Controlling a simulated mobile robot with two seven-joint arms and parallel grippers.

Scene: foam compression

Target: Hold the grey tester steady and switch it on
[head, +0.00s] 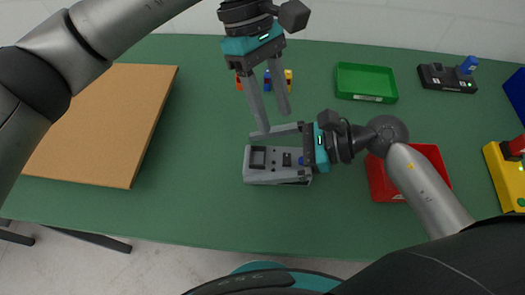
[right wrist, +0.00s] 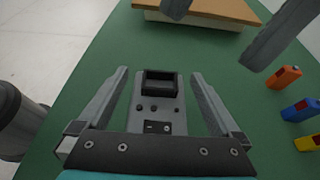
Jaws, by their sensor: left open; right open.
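The grey tester (head: 262,179) sits on the green table; it also shows in the right wrist view (right wrist: 163,103). Its top carries a dark framed recess (right wrist: 158,83), small dark knobs and a small switch-like panel (right wrist: 157,127). Whether it is on, I cannot tell. My right gripper (right wrist: 160,75) is open, one finger on each side of the tester, with visible gaps in the wrist view. My left gripper (head: 276,124) is open and empty, pointing down above the tester's far side; its fingers also show at the top of the right wrist view (right wrist: 225,28).
A brown board (head: 100,120) lies at the left. Orange, blue and yellow small items (right wrist: 284,77) stand behind my left gripper. A green tray (head: 366,82), a black device with a blue knob (head: 447,78), a red tray (head: 380,182) and a yellow device (head: 498,170) are at the right.

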